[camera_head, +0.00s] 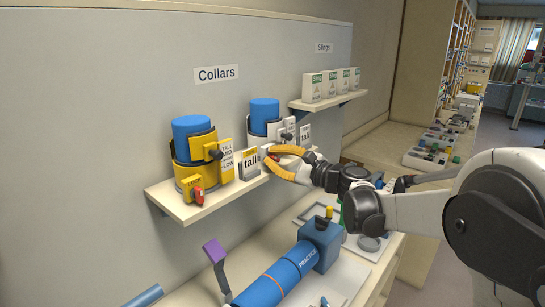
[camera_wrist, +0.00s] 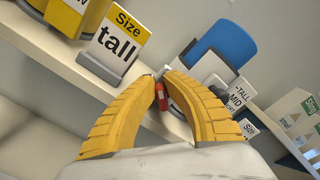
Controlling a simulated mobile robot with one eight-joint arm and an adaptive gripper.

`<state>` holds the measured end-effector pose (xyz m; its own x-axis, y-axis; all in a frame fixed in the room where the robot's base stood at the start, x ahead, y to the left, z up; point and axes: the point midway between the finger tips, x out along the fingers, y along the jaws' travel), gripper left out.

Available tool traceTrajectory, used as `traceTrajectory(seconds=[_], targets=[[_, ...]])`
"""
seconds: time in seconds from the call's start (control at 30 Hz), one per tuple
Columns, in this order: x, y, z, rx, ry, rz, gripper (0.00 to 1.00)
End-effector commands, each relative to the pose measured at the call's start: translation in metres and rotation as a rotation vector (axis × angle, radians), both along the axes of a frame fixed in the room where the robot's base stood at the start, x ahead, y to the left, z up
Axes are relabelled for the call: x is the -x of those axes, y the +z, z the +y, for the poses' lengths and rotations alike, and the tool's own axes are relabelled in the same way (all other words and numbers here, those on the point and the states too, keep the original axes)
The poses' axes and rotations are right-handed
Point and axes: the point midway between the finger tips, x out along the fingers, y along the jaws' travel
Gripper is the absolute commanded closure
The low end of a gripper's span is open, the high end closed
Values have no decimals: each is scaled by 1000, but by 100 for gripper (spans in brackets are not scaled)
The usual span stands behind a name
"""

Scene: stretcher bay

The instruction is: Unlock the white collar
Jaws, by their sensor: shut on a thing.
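The white collar (camera_head: 257,141) stands around a blue cylinder (camera_head: 264,110) on the shelf under the Collars sign. In the wrist view, part of the white collar (camera_wrist: 210,67) shows behind my fingers. My gripper (camera_head: 267,158) reaches to the front of this collar from the right. In the wrist view its yellow fingertips (camera_wrist: 161,78) are closed together at a small red piece (camera_wrist: 164,98), which looks like the collar's red lock. The fingers hide most of the red piece, so I cannot tell which way it is turned.
A yellow collar (camera_head: 181,155) with a red knob (camera_head: 198,195) stands at the left on the same shelf (camera_head: 215,199). A "tall" size card (camera_head: 249,163) stands close to my fingers. Below is a bench with a blue practice cylinder (camera_head: 275,282).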

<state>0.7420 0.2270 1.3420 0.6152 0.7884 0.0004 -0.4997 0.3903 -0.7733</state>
Motion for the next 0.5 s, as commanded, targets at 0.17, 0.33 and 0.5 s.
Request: traceTrajectory(seconds=[0.17,0.33,0.5], targets=[[0,-1,0,21,0,-27,100],[0,-1,0,26,0,-34,100],[0,-1,1,26,0,-33,100]])
